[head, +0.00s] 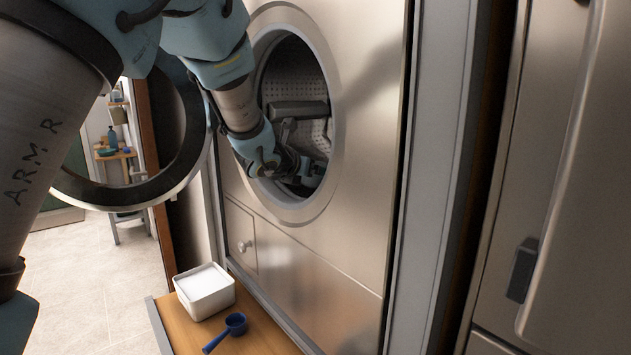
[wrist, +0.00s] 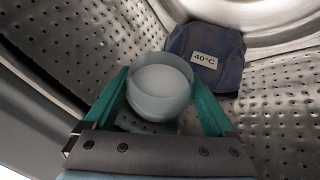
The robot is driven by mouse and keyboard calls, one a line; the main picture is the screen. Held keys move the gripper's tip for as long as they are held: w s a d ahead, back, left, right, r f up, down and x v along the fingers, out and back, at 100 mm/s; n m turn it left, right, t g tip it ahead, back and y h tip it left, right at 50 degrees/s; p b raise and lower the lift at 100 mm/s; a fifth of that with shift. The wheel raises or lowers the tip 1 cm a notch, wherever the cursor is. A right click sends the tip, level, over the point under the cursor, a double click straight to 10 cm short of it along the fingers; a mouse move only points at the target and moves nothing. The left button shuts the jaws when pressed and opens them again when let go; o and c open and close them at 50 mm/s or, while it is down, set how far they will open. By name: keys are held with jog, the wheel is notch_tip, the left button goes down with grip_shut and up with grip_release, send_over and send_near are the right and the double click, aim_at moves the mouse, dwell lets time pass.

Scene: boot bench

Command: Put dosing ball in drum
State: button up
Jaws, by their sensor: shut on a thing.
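The dosing ball (wrist: 160,92) is a round, pale blue-grey cup filled with white powder. It shows upright in the wrist view, between the green fingers of my gripper (wrist: 162,100), which is shut on it. The gripper is inside the drum (wrist: 75,50), a perforated metal wall around it. In the head view, my wrist reaches through the round opening of the drum (head: 292,90), and the ball is hidden there. Whether the ball touches the drum floor I cannot tell.
A blue cloth bundle with a "40°C" label (wrist: 205,58) lies in the drum just behind the ball. The round door (head: 130,190) stands open at left. A white tub (head: 205,291) and a blue scoop (head: 229,330) sit on the wooden bench (head: 262,338) below.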

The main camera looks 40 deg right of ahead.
jog(key=shift+f, duration=1.2)
jog(key=o, duration=1)
jog(key=b+v, duration=0.3)
jog(key=v, duration=0.9)
